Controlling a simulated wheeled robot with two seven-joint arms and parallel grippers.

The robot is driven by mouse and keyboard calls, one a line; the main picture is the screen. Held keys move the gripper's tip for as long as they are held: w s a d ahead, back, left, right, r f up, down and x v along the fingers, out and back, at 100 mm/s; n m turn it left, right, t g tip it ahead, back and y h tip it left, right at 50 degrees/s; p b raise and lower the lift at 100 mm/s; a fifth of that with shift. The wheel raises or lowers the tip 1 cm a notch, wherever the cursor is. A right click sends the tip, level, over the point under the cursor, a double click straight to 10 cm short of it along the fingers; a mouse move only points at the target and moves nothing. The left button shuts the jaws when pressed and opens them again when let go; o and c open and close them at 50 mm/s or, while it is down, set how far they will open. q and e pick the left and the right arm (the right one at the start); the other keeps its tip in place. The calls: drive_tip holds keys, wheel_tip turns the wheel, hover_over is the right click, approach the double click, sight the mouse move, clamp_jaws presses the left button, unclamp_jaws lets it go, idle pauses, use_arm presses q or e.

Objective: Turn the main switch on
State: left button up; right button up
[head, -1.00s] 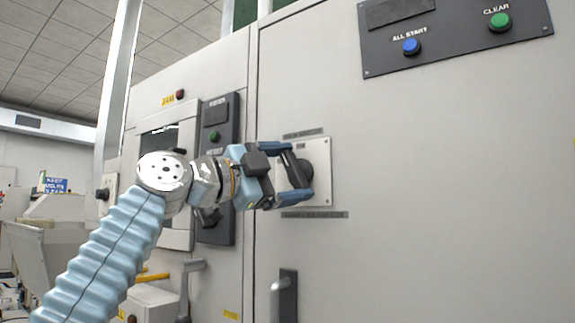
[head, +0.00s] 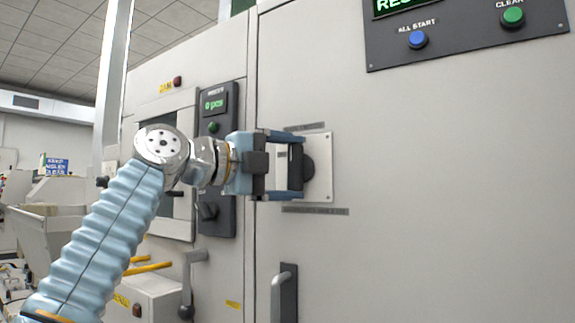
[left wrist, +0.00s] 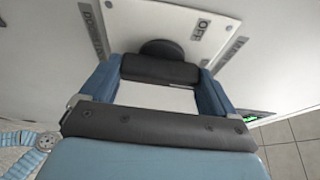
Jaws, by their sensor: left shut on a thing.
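The main switch (head: 309,168) is a dark round knob on a light square plate (head: 321,142) on the grey cabinet door. My left gripper (head: 297,166) comes from the left and is shut on the switch's handle. In the left wrist view the switch's dark round base (left wrist: 162,47) shows behind the dark handle bar, with my left gripper's (left wrist: 160,72) blue fingers at both ends of it. An "OFF" label (left wrist: 203,25) shows on the plate to the right of the knob. My right gripper is not in view.
A dark panel (head: 470,45) above right has a lit green display (head: 397,5), a blue button (head: 417,40) and a green button (head: 513,16). A left panel (head: 217,150) also has a lit display (head: 213,103). A door handle (head: 284,293) is below the switch.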

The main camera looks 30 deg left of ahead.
use_arm(q)
drive_tip(key=o, duration=0.8)
drive_tip(key=b+v, duration=0.1)
drive_tip(key=v, duration=1.2)
drive_tip(key=shift+s+a, duration=0.2)
drive_tip(key=shift+s, duration=0.15)
